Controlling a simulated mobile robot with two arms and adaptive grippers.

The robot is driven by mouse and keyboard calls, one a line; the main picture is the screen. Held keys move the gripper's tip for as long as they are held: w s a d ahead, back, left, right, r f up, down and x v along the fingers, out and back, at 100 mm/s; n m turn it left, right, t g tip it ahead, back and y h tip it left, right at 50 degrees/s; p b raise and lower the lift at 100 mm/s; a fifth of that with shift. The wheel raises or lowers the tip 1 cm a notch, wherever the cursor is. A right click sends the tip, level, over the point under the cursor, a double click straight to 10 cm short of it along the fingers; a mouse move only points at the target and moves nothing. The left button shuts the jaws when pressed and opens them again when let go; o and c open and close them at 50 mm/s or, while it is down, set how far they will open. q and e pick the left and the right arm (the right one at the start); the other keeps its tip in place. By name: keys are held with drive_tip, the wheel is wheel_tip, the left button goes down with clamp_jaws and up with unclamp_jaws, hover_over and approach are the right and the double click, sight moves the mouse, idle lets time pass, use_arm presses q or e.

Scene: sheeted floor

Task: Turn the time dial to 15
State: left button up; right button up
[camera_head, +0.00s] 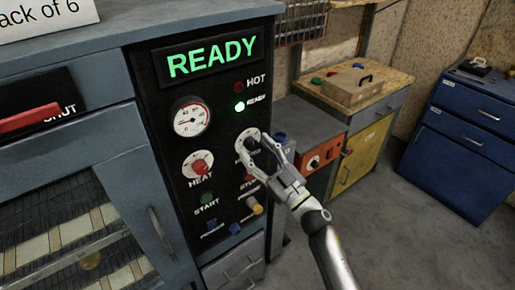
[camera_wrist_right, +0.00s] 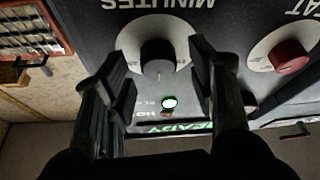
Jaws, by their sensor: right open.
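The time dial is a black knob (camera_wrist_right: 160,60) on a round white plate marked MINUTES; the picture is upside down in the right wrist view. Its pointer line faces down in that view, and most of the scale numbers are unreadable. In the head view the dial plate (camera_head: 247,132) is mostly hidden by my right gripper (camera_head: 259,153). That gripper is open, with its fingers on either side of the knob in the wrist view (camera_wrist_right: 163,75). I cannot tell whether they touch it. My left gripper is not in view.
A red control box (camera_head: 320,155) stands to the right. The floor at right is clear.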

drive_tip(key=shift+w, duration=0.15)
drive_tip(key=shift+c, duration=0.5)
drive_tip(key=c, duration=0.9)
